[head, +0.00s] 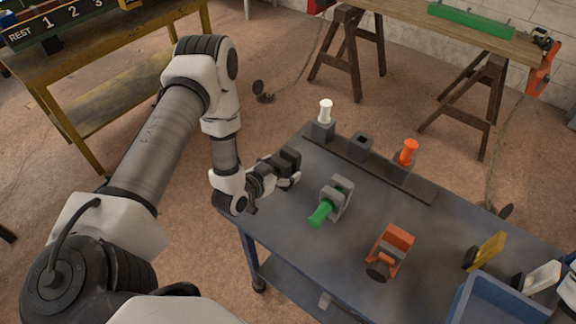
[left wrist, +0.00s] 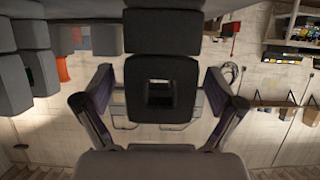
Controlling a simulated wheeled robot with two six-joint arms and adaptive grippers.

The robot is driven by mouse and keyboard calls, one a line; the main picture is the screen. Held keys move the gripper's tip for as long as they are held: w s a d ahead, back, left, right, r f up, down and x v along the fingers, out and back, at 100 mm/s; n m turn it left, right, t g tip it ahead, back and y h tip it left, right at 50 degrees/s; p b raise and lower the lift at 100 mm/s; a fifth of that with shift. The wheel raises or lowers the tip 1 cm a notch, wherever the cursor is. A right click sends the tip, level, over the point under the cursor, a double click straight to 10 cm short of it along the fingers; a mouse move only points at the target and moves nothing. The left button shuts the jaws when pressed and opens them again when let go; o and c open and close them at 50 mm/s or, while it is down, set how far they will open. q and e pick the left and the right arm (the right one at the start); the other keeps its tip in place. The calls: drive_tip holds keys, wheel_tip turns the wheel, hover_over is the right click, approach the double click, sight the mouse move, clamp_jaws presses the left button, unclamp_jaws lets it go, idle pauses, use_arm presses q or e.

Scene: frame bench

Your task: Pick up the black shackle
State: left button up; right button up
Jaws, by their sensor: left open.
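A black shackle (head: 287,160) stands near the left corner of the blue-grey bench, partly hidden by my left gripper (head: 283,178). In the left wrist view, the black shackle (left wrist: 142,96) is a dark block with a square hole. It sits between the two fingers of my left gripper (left wrist: 160,82), which are spread open. A gap shows on each side of the block, so the fingers do not look shut on it. My right gripper is not in view.
A grey shackle (head: 341,191) with a green pin (head: 321,213) stands close by. An orange shackle (head: 396,242) is further right. A rail behind carries a white peg (head: 325,110), an empty socket (head: 360,144) and an orange peg (head: 407,152). A blue tray (head: 462,296) is at lower right.

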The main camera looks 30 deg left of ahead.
sight(290, 161)
use_arm(q)
drive_tip(key=x, duration=0.3)
drive_tip(key=shift+f, duration=0.15)
drive_tip(key=shift+s, duration=0.15)
drive_tip(key=shift+s+r, duration=0.1)
drive_tip(key=shift+r, duration=0.1)
drive_tip(key=c, duration=1.7)
